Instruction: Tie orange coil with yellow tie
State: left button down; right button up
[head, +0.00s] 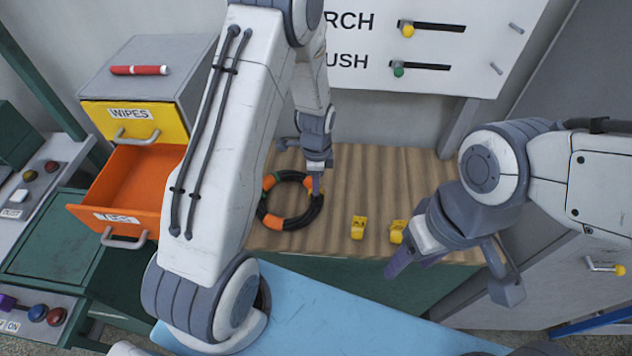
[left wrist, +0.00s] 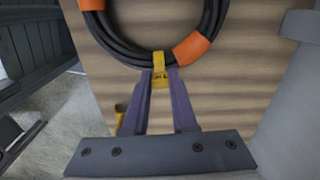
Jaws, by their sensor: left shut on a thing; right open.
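The orange coil (head: 273,221) is a black hose ring with orange bands, lying on the ribbed wooden worktop; its near part also shows in the left wrist view (left wrist: 192,48). My left gripper (head: 317,186) is at the ring's right side, shut on a yellow tie (left wrist: 158,66). The tie lies over the hose, its tab between the fingertips; whether it closes underneath is hidden. Two more yellow ties, one (head: 358,227) and another (head: 397,231), sit on the worktop to the right. My right gripper (head: 453,274) is open and empty, in front of the worktop's right part.
A grey cabinet at left has a shut yellow WIPES drawer (head: 150,122) and an open, empty-looking orange drawer (head: 120,190). A red marker (head: 139,70) lies on top. A white panel (head: 480,60) with sliders stands behind. The worktop's right back (head: 410,175) is clear.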

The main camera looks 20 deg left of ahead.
pick_arm(q)
jog(key=shift+f+b, duration=0.45)
jog(key=shift+f, duration=0.25)
jog(key=shift+f+b, duration=0.55)
jog(key=shift+f, duration=0.2)
dwell(0.3)
jog(key=c, duration=0.6)
grip_release()
jog(key=shift+c, duration=0.2)
